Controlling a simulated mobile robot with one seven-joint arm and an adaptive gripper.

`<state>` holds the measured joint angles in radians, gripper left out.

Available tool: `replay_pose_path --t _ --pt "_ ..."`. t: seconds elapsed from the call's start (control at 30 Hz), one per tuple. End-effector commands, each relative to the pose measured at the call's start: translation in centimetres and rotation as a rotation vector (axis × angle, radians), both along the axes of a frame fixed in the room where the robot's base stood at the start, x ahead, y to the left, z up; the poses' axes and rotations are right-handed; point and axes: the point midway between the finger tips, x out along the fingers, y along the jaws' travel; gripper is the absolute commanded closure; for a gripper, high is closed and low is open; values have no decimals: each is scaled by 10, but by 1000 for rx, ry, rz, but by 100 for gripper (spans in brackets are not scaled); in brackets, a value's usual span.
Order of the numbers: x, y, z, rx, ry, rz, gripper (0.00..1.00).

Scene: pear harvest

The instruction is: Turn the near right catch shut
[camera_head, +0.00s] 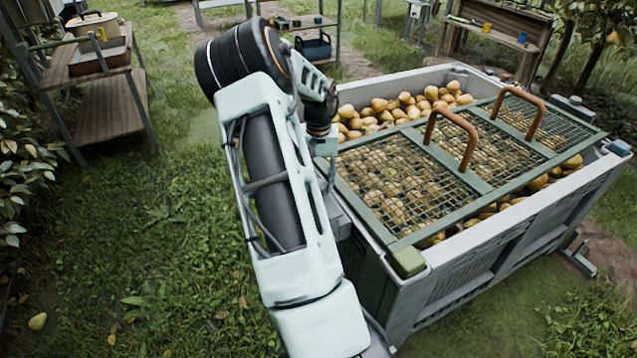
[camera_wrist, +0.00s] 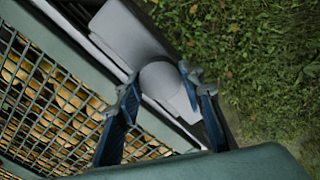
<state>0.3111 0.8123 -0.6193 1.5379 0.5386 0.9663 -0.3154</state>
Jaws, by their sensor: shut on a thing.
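A grey catch (camera_wrist: 130,32) with a rounded hub sits on the crate's rim in the wrist view, beside the edge of the green mesh lid (camera_wrist: 98,58). My gripper (camera_wrist: 160,84) has its blue fingers on either side of the hub and is shut on it. In the head view my arm hides most of the gripper and this catch, at the crate's left side. The lid also shows in the head view (camera_head: 392,243), lying over the pears with two brown handles. An olive block (camera_head: 408,262) sits at its nearest corner.
The grey crate (camera_head: 470,275) is full of pears (camera_head: 372,115). Grey blocks (camera_head: 619,148) sit at its right and far edges. A wooden table (camera_head: 108,105) with a pot stands at left. Grass (camera_head: 150,230) left of the crate is open, with one fallen pear (camera_head: 38,321).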

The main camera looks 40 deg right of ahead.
Motion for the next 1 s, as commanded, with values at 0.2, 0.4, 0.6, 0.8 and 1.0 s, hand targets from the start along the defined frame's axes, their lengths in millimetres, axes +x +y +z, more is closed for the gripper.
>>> replay_pose_path --t 0.2,0.4,0.6,0.8,1.0 --pt "0 0 0 1 -1 7 100" --pt "1 0 1 1 -1 63 100" --pt "1 0 1 1 -1 191 100" --pt "1 0 1 0 -2 373 100" --pt "1 0 1 -1 -2 565 100"
